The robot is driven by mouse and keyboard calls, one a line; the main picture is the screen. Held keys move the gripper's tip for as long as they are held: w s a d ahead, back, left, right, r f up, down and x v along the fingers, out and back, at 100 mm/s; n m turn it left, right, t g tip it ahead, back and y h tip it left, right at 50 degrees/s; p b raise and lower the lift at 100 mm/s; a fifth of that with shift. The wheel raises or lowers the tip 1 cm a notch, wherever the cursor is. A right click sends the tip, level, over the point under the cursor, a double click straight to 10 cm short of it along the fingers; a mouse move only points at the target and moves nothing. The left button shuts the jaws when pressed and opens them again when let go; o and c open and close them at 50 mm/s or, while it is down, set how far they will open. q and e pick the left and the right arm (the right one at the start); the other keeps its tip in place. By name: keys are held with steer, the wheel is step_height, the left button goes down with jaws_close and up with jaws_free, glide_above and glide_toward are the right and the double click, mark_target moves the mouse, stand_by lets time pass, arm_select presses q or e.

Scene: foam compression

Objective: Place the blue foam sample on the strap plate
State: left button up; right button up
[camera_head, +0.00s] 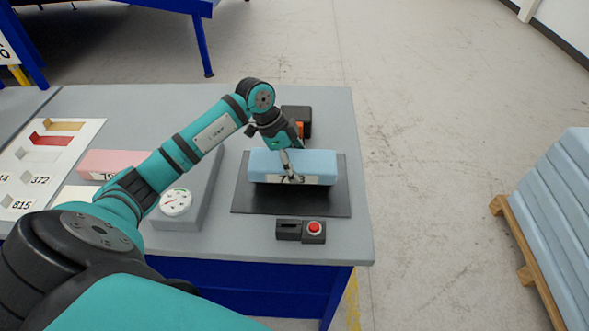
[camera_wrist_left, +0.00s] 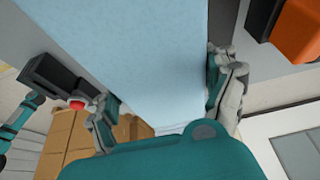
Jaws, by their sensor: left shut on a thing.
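The blue foam sample (camera_head: 318,163) is a light blue block with a number label on its front, partly covered by my gripper. My left gripper (camera_head: 290,165) reaches it from above and is shut on it. In the left wrist view the foam (camera_wrist_left: 150,75) lies between the two fingers of my left gripper (camera_wrist_left: 165,110). A dark flat plate (camera_head: 290,202) lies on the table directly under the foam. I cannot tell whether the foam touches it or is held just above. My right gripper does not show clearly in either view.
A control box with a red button (camera_head: 314,229) sits in front of the plate. A black and orange device (camera_head: 297,121) stands behind it. A grey unit with a dial (camera_head: 177,203), a pink block (camera_head: 105,163) and a white board (camera_head: 45,140) are left. Blue slabs (camera_head: 566,190) are stacked on a pallet at right.

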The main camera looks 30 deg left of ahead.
mark_target(278, 161)
arm_select(q)
step_height(278, 161, down, 4)
steer(key=shift+r+p, duration=0.2)
steer(key=shift+p, duration=0.1)
steer(key=o, duration=0.8)
steer(key=b+v, duration=0.2)
steer(key=v, duration=0.8)
steer(key=shift+s+r, duration=0.1)
steer(key=shift+r, duration=0.3)
steer(key=shift+s+a+r, duration=0.15)
steer(key=shift+a+r, duration=0.1)
steer(key=shift+r, duration=0.35)
